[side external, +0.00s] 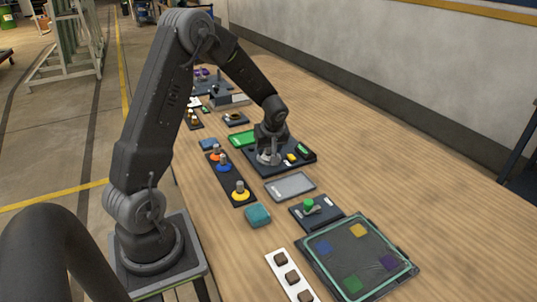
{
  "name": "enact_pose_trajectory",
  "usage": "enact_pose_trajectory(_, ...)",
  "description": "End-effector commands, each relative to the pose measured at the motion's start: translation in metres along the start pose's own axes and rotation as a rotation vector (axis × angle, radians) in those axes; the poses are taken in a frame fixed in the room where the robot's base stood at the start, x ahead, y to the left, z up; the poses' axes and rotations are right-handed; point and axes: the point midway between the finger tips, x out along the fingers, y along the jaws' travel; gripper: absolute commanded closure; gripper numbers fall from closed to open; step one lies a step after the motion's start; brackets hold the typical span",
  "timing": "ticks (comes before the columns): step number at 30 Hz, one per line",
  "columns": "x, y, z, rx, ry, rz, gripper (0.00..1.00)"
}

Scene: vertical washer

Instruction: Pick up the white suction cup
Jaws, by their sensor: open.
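My gripper (268,157) points down over a black tray (283,170) in the middle of the table, close to its left part. Its jaws are open, though they look small from here. A pale grey-white shape shows right at the fingertips. I cannot tell whether it is the white suction cup or part of the gripper. No other clear white suction cup stands out. A yellow piece (291,158) and a green piece (302,150) sit on the tray to the right of my gripper.
A black strip with coloured knobs (239,191) lies to the left. Nearer are a grey plate (290,186), a teal block (257,215), a green-knobbed box (315,212) and a large pad with coloured squares (357,230). The table's right side (430,200) is clear.

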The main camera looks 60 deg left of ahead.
Motion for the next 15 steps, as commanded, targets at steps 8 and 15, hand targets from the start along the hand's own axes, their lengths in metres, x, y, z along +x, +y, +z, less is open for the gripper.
enact_pose_trajectory(8, -0.0005, 0.0001, -0.0001, 0.0, 0.0, 0.0, 0.66)
enact_pose_trajectory(15, -0.0006, 0.0001, 0.0, 0.0, 0.0, 0.0, 0.89)
